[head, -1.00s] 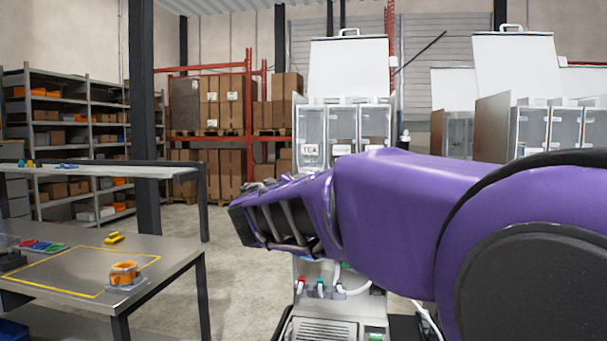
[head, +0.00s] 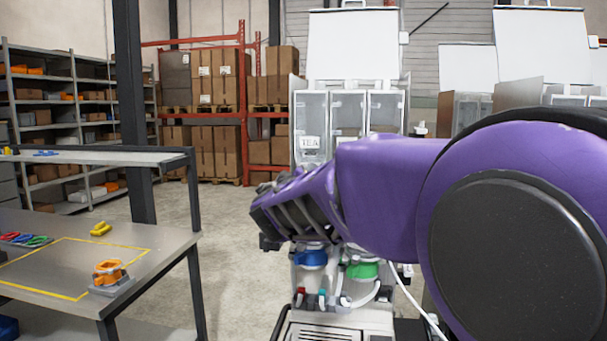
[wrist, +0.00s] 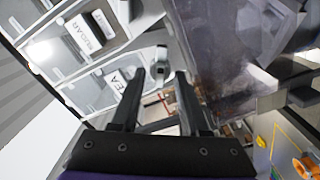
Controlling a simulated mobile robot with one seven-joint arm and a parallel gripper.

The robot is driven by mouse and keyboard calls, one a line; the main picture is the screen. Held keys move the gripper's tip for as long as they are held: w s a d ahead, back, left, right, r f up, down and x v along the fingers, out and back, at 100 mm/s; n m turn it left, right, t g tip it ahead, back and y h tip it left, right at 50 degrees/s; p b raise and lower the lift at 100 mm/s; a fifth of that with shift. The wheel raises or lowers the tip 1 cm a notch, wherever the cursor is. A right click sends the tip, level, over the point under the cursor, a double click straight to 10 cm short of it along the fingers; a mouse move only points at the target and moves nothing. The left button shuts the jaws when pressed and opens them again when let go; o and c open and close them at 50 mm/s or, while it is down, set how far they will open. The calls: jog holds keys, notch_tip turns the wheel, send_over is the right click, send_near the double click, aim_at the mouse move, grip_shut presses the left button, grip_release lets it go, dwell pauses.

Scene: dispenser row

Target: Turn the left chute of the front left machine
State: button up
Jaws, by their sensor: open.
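The front left machine (head: 347,99) stands mid-frame in the head view, with a raised white lid and clear canisters, one labelled TEA. Below the canisters are a blue chute (head: 311,258) on the left and a green chute (head: 362,270) on the right, partly behind my arm. My gripper shows as a dark tip just left of the blue chute; its fingers are hardly visible there. In the wrist view my gripper (wrist: 160,73) is open, with nothing visibly held. The TEA canister (wrist: 118,82) lies left of its fingers. I cannot pick out the blue chute in the wrist view.
A second machine (head: 515,94) stands at the right, partly behind my arm. A metal table (head: 150,277) at the left holds an orange part (head: 108,272) and a yellow part (head: 100,229). Open floor lies between table and machine. A dark tray frame stands at the machine's base.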

jog(key=shift+c, duration=0.2)
grip_shut()
jog(key=shift+f+n+b, duration=0.1)
jog(key=shift+n+b, duration=0.3)
jog(key=shift+b, duration=0.05)
jog(key=shift+n+b, duration=1)
jog(key=shift+n, duration=10.4)
